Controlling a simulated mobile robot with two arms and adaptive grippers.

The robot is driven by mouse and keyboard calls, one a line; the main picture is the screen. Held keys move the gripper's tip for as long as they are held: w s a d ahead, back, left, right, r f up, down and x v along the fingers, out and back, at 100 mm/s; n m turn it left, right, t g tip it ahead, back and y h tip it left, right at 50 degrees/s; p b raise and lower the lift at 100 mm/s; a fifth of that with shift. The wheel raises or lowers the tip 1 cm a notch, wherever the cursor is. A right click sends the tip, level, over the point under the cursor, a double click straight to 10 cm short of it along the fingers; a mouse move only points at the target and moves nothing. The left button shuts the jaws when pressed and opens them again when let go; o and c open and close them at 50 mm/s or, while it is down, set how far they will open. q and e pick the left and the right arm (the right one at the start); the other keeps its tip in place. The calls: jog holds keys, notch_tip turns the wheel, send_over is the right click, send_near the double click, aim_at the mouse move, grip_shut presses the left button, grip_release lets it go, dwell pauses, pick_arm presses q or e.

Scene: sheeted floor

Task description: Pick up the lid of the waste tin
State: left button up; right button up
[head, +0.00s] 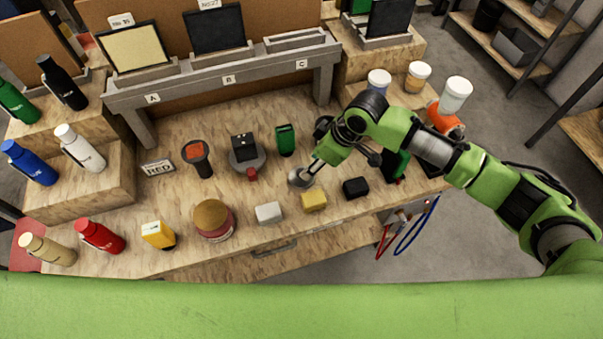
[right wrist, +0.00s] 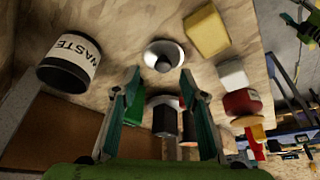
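The lid (right wrist: 163,52) is a round silver disc with a dark knob, lying on the wooden bench. In the head view the lid (head: 299,179) is partly covered by my right gripper (head: 312,166). In the right wrist view my right gripper (right wrist: 160,78) is open and empty, with the lid just beyond and between its fingertips, apart from them. The waste tin (right wrist: 62,72), dark with a white WASTE label, is left of the lid there.
Around the lid are a yellow block (head: 314,201), a black block (head: 356,187), a white block (head: 268,213), a green box (head: 286,139) and a round device (head: 246,155). A brown-lidded jar (head: 213,219) stands farther left. The rack (head: 220,82) runs behind.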

jog(key=a+f+p, duration=0.2)
jog(key=f, duration=0.1)
jog(key=shift+w+a+f, duration=0.1)
jog(key=shift+w, duration=0.05)
jog(key=shift+x, duration=0.75)
jog(key=c, duration=1)
jog(key=shift+c, duration=0.2)
